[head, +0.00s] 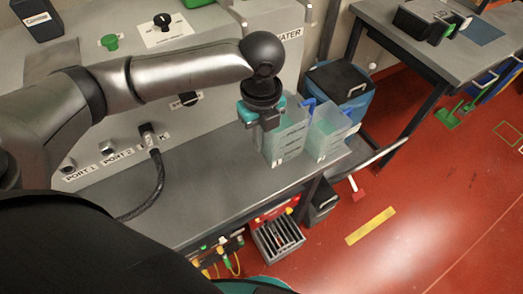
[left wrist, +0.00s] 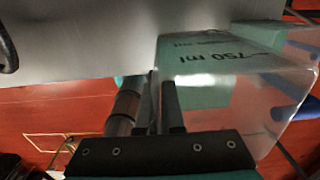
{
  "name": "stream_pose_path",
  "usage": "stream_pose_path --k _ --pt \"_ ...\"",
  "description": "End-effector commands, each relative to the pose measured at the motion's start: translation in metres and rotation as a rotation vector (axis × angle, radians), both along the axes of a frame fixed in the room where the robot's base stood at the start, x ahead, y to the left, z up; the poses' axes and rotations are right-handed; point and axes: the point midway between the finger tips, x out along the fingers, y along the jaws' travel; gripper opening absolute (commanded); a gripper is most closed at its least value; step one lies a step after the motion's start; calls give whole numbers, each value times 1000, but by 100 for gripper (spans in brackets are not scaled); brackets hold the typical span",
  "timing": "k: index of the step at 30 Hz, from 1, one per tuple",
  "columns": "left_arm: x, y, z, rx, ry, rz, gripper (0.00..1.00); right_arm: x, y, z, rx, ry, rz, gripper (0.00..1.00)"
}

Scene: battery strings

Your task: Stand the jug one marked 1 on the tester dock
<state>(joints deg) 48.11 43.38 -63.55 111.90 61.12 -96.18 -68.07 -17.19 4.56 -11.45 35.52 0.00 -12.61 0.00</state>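Two clear jugs with pale green contents and blue parts at their upper right stand side by side at the right end of the grey bench: a nearer left jug (head: 285,142) and a right jug (head: 326,134). The left jug has a small white mark low down, too small to read. My left gripper (head: 262,118), teal and dark, is at the left jug's upper left side. In the left wrist view its fingers (left wrist: 160,108) are close together at the edge of a jug (left wrist: 235,75) printed "750 ml". Whether they pinch its wall is unclear. I cannot pick out the tester dock surely.
A housing labelled WATER (head: 284,35) stands behind the bench (head: 205,165); a black cable (head: 157,175) hangs from a port. A blue bin (head: 342,85) is beyond the jugs. A second table (head: 400,45) with a dark device (head: 428,20) stands at the upper right. Red floor between is mostly open.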

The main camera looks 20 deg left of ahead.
Motion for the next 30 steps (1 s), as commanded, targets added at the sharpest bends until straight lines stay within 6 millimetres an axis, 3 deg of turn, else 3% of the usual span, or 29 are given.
stream_pose_path --k 1,6,12,20,30 --pt "2 0 16 -2 -10 -1 0 0 0 3 0 0 0 50" --pt "1 0 49 -2 -7 -1 0 0 0 7 0 0 0 50" --pt "1 -1 69 -3 -4 -1 0 0 0 9 0 0 0 50" --pt "0 0 72 -2 -4 36 0 0 0 6 0 0 0 50" --pt "-2 2 58 -4 -6 435 0 0 0 -18 0 0 0 50"
